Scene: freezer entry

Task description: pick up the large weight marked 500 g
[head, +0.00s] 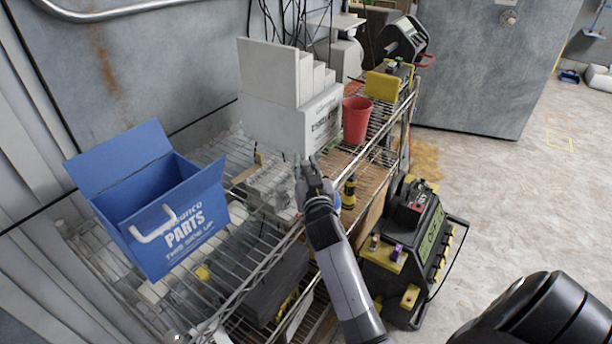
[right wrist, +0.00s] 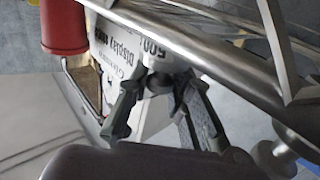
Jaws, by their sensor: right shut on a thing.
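My right gripper (head: 307,167) is at the shelf's front edge, just below the white carton, in the head view. My left gripper is in neither view.
A wire shelf rack (head: 262,262) holds an open blue parts box (head: 205,205), the white carton (head: 275,125) and a red cup (head: 356,120). A black and yellow machine (head: 425,245) stands on the floor to the right.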

